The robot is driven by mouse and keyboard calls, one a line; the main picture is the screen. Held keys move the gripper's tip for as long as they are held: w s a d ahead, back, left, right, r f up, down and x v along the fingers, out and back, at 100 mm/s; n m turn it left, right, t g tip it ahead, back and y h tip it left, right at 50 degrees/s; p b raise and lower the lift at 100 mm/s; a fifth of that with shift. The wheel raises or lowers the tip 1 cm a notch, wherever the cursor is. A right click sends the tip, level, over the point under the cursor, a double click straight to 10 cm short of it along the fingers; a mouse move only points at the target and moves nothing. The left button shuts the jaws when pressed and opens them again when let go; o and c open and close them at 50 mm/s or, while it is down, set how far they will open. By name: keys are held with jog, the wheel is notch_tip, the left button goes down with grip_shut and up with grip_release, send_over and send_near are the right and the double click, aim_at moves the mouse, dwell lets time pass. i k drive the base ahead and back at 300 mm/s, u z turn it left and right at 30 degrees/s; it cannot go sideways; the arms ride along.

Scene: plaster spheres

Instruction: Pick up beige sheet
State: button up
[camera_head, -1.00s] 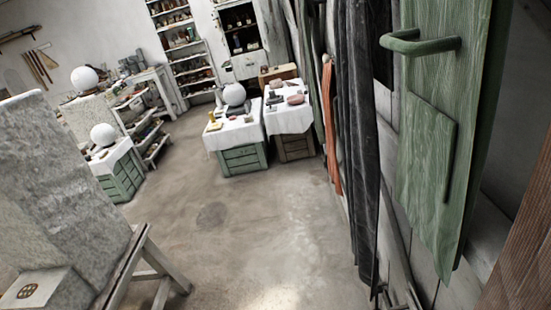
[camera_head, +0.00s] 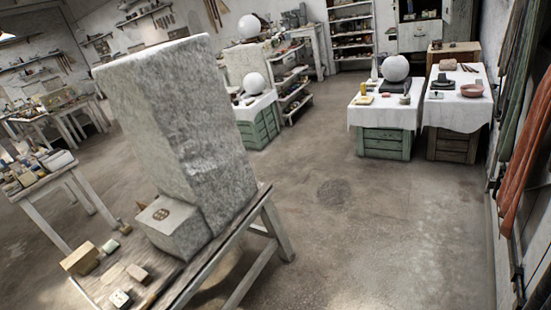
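I cannot make out a clear beige sheet in the head camera view. White cloths cover two crates at the back right, the left cloth (camera_head: 375,116) and the right cloth (camera_head: 455,113). A rust-orange cloth (camera_head: 524,170) hangs at the right wall, with dark and grey-green hanging cloth (camera_head: 510,90) beside it. My gripper is not in view.
A big grey stone block (camera_head: 175,115) stands on a wooden stand (camera_head: 200,285) at front left, with small blocks beside it. A side table (camera_head: 45,190) is further left. White spheres, one of them here (camera_head: 396,68), stand at the back. The floor (camera_head: 370,240) is clear at centre right.

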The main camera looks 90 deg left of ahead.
aim_at(79, 258)
jog(key=u, duration=1.55)
jog(key=i, duration=0.15)
jog(key=u, duration=2.6)
jog(key=i, duration=1)
jog(key=z, duration=0.2)
jog(key=k, duration=0.8)
jog(key=u, duration=0.35)
jog(key=i, duration=0.15)
jog(key=z, duration=0.15)
